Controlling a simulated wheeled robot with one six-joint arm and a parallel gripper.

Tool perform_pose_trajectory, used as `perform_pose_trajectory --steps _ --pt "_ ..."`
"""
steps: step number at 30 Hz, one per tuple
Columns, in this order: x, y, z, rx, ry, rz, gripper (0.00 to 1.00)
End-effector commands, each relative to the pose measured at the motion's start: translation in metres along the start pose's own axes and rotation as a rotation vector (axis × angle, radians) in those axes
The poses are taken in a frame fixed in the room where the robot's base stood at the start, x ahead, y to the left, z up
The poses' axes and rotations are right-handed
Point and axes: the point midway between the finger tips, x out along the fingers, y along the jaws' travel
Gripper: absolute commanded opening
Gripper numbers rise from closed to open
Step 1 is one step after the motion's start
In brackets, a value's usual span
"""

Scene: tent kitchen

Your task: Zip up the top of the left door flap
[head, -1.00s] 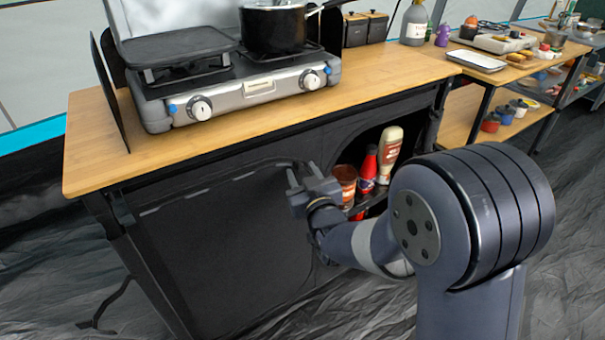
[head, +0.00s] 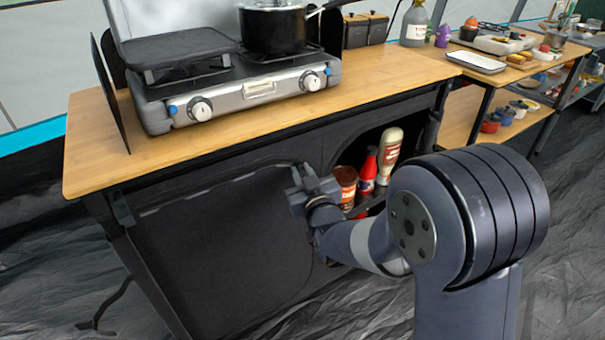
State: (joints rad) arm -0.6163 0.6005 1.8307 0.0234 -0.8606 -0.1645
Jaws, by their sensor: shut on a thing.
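The left door flap (head: 225,255) is a black fabric panel on the front of the cabinet under the wooden counter. A curved zip line (head: 215,187) runs along its top edge toward the opening on the right. My gripper (head: 297,180) is at the top right corner of the flap, at the end of that line. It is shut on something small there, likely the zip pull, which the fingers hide. The flap hangs upright and covers the left compartment.
The right compartment is open, with a brown jar (head: 345,185), a red bottle (head: 367,172) and a cream bottle (head: 389,155) close beside my gripper. A stove (head: 235,95) with a black pot (head: 272,30) stands on the counter (head: 390,75) above.

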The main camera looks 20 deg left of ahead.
Motion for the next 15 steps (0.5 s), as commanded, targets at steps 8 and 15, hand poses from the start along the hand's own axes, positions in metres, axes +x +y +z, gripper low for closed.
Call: perform_pose_trajectory --steps 8,15 --pt "0.000 0.001 0.001 0.000 0.000 0.001 0.00" --pt "0.005 0.017 0.005 0.000 0.003 0.002 0.00"
